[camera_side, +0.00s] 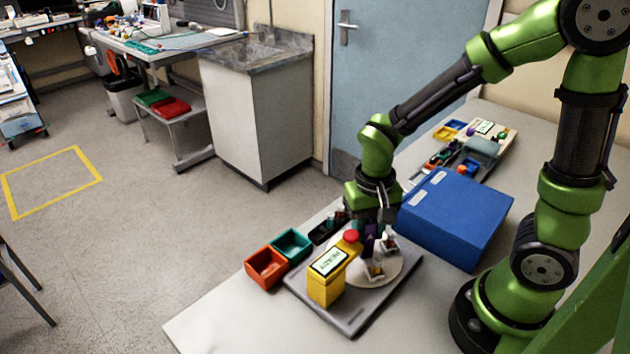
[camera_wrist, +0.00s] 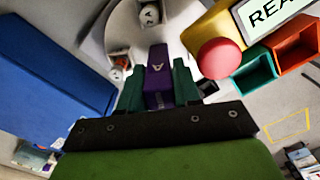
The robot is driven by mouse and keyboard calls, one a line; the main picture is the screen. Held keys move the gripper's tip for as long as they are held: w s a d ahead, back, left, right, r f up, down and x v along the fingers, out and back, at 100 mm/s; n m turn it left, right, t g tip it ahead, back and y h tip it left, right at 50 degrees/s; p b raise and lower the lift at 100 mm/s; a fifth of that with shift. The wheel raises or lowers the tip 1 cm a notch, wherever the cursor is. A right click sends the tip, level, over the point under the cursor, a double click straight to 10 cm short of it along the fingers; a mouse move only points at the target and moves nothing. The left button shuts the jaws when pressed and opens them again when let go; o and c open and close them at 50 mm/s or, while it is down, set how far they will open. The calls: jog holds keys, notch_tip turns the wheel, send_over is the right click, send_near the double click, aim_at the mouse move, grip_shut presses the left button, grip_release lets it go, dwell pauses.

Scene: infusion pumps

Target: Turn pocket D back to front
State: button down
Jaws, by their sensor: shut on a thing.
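My gripper (camera_wrist: 159,88) points down over the pale round turntable (camera_side: 398,275) on a grey base plate (camera_side: 350,318). Its two dark green fingers are shut on a purple block (camera_wrist: 157,62) that bears a white letter, which looks like an A. The purple also shows in the side view (camera_side: 369,238), partly behind other parts. Small white-topped vials sit on the turntable; one (camera_wrist: 149,14) shows beyond the block in the wrist view, another (camera_wrist: 116,73) to its left. I cannot tell which pocket is D; no D mark is readable.
A yellow unit (camera_side: 326,287) with a lit display and a red button (camera_side: 351,236) stands close beside the turntable. An orange bin (camera_side: 266,268) and a teal bin (camera_side: 292,245) are to its left. A large blue box (camera_side: 455,217) stands close behind right. The front table is clear.

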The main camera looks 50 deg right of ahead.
jog(key=shift+r+m, duration=0.1)
jog(key=shift+m, duration=5.8)
jog(key=c, duration=1.2)
grip_release()
jog(key=shift+o, duration=0.2)
notch_tip(320, 180, up, 17)
